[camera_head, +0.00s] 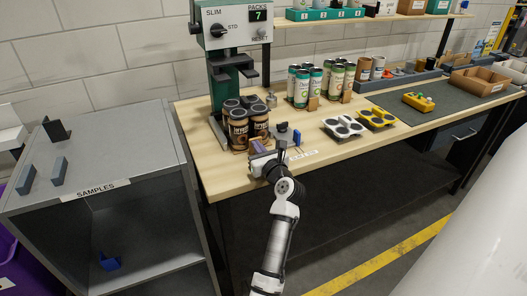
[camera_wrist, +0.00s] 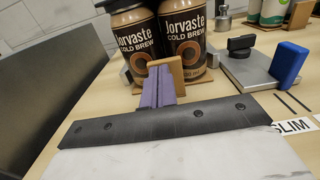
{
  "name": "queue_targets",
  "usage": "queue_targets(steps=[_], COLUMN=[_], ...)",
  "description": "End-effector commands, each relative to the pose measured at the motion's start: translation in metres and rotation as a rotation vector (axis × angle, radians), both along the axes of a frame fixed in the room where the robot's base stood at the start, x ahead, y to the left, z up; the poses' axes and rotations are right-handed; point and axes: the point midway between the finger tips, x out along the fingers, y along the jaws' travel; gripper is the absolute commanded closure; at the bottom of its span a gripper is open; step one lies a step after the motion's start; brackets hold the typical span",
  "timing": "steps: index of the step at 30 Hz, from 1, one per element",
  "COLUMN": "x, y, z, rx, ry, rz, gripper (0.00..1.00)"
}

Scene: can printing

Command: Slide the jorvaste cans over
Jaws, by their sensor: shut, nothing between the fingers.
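Several brown Jorvaste cold brew cans (camera_head: 239,136) with dark tops stand upright in a tight group on the wooden bench, in front of the green and grey machine (camera_head: 228,28). My gripper (camera_head: 257,147) is at the front of the group. Its purple fingers (camera_wrist: 157,88) are shut and empty, pointing at the gap between the two front cans. A small tan block (camera_wrist: 168,66) stands between fingertips and cans; whether the fingers touch it I cannot tell.
A metal block with a blue lever (camera_wrist: 287,62) sits right of the cans, beside a SLIM label (camera_wrist: 293,126). Green-and-white cans (camera_head: 303,87), a white can carrier (camera_head: 342,127) and a yellow one (camera_head: 377,118) stand farther right. The SAMPLES cabinet (camera_head: 97,190) is at left.

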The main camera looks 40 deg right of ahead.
Motion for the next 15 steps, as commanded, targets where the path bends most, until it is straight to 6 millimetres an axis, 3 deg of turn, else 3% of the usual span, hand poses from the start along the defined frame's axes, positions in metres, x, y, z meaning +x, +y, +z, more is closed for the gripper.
queue_targets(steps=[3,9,15], x=[0.030,0.070,0.088], y=[-0.006,-0.016,-0.020], z=[0.003,0.000,0.000], rx=[0.002,0.002,0.001], ry=[0.000,0.000,0.000], rz=[0.003,0.002,0.000], gripper=[1.00,1.00,1.00])
